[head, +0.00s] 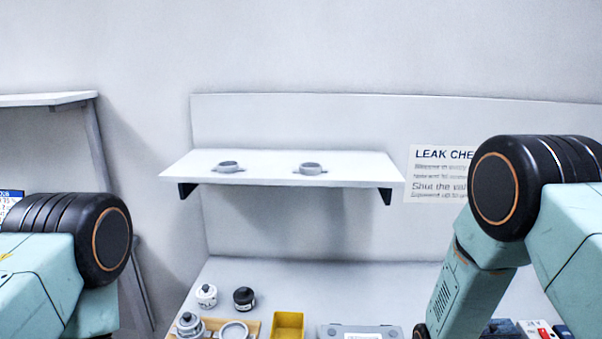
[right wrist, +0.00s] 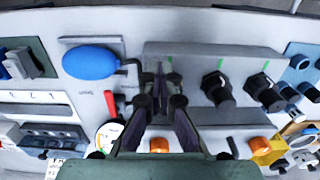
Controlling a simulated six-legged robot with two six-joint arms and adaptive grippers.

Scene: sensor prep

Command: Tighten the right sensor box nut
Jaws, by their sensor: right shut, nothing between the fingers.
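My right gripper (right wrist: 168,88) is shut and empty in the middle of the right wrist view. Its fingers overlap a grey box (right wrist: 192,49) with green marks and black knobs (right wrist: 217,86) to the right. I cannot tell whether the fingertips touch anything. Orange round parts (right wrist: 258,145) show below; which part is the right sensor box nut is unclear. In the head view a grey box (head: 334,331) with a pale label is cut off by the bottom edge. My left gripper is out of view; only its arm shows.
A blue oval bulb (right wrist: 90,62), a red lever (right wrist: 110,104) and a dial gauge (right wrist: 108,134) lie left of the gripper. A white shelf (head: 270,168) holds two grey ring-shaped parts. A yellow bin (head: 288,324) and small jars (head: 206,295) stand on the bench below.

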